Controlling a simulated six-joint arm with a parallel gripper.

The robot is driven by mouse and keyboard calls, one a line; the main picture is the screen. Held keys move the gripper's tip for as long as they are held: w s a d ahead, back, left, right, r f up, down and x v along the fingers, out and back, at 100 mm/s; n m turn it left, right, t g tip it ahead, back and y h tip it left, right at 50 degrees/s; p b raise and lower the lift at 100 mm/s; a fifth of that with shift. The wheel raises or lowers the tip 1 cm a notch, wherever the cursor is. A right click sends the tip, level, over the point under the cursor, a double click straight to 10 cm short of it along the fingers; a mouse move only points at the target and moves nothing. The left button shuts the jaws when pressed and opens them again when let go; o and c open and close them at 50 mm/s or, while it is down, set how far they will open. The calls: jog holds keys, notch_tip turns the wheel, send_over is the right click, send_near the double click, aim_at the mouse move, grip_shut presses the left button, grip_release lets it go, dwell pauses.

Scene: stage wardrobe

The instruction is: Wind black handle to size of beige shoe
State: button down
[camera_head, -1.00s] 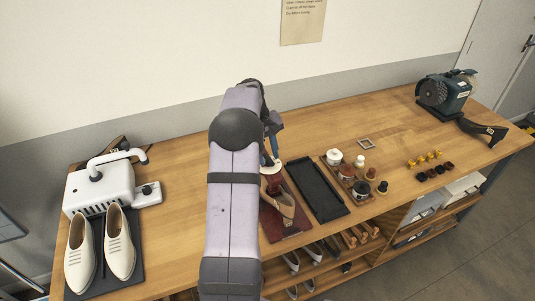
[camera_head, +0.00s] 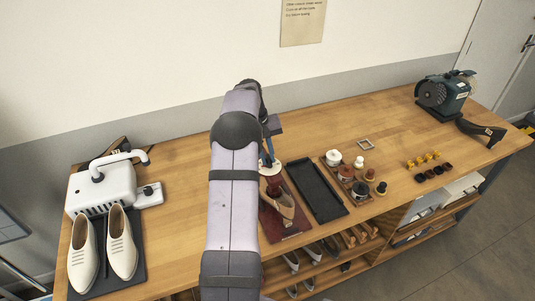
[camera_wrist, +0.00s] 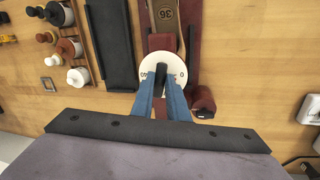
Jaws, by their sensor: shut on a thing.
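My gripper (camera_wrist: 160,88), with blue fingers, is shut on the black handle (camera_wrist: 160,75) at the centre of a white dial (camera_wrist: 172,60). In the head view, my gripper (camera_head: 268,161) is over the same white dial, partly behind my arm. The dial's small marks are too blurred to read surely. A wooden shoe form (camera_wrist: 165,15) marked 36 extends from the dial along a dark red base (camera_wrist: 193,40). A pair of beige shoes, left (camera_head: 84,255) and right (camera_head: 122,245), stands on a dark mat (camera_head: 100,285) at the bench's left; no size is readable on them.
A black tray (camera_head: 316,190) lies right of the red base, with jars and spools (camera_head: 345,172) beyond it. A white machine (camera_head: 100,188) stands behind the shoes. A grinder (camera_head: 445,95) is at the far right. Bare wood (camera_head: 330,125) lies behind the tray.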

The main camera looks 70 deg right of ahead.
jog(key=m+y+p, duration=0.1)
jog(key=m+p, duration=0.1)
jog(key=m, duration=0.4)
jog(key=shift+w+d+p, duration=0.15)
jog(key=shift+p, duration=0.15)
jog(key=shift+m, duration=0.3)
jog(key=c, duration=1.7)
grip_release()
jog(key=shift+c, duration=0.2)
notch_tip(320, 180, up, 7)
jog(key=w+b, duration=0.1)
jog(key=shift+w+b, duration=0.2)
jog(key=shift+b, duration=0.15)
jog(key=shift+r, duration=0.1)
